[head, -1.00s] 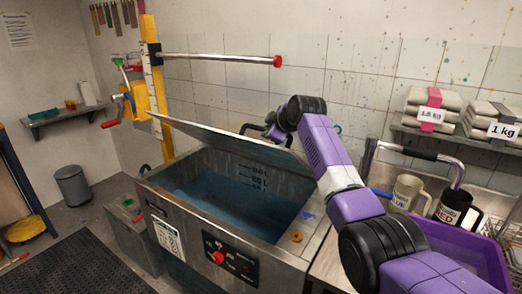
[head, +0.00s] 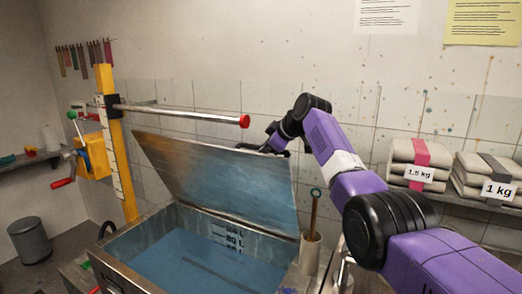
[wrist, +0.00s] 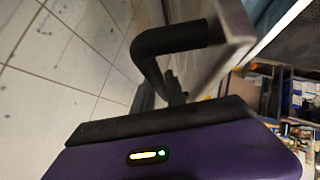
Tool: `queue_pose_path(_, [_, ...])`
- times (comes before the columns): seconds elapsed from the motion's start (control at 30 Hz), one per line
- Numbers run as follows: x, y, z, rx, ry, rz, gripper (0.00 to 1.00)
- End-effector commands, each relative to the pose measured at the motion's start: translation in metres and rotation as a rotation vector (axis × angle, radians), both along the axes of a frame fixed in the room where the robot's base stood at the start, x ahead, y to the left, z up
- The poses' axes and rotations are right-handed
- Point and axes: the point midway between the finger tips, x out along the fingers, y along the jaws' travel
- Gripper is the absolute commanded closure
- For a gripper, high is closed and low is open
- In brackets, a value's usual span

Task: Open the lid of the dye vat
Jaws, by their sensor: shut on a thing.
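The dye vat (head: 128,274) is a metal tank with blue liquid inside and level marks on its inner wall. Its flat metal lid (head: 215,178) stands steeply raised at the back, leaving the vat's opening exposed. My gripper (head: 272,142) is at the lid's upper right edge in the head view, with its fingers partly hidden behind the lid. In the wrist view, a black curved handle (wrist: 172,45) joins the lid panel (wrist: 238,25) just beyond my purple gripper body. My gripper is shut on this handle; the fingertips are not clearly seen.
A holder with a wooden-handled tool (head: 313,215) stands at the vat's right corner. Weighted bundles (head: 420,160) lie on the right shelf.

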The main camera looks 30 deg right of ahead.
Motion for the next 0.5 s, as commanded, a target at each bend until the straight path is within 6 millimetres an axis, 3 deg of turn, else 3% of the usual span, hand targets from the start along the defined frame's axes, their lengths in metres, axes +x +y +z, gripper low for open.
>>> queue_pose_path(0.37, [-0.001, -0.0011, -0.0035, 0.004, 0.008, -0.001, 1.0])
queue_pose_path(0.4, [-0.0009, -0.0011, -0.0036, 0.004, 0.008, -0.001, 0.8])
queue_pose_path(0.5, [-0.0008, -0.001, -0.0035, 0.003, 0.008, -0.001, 0.62])
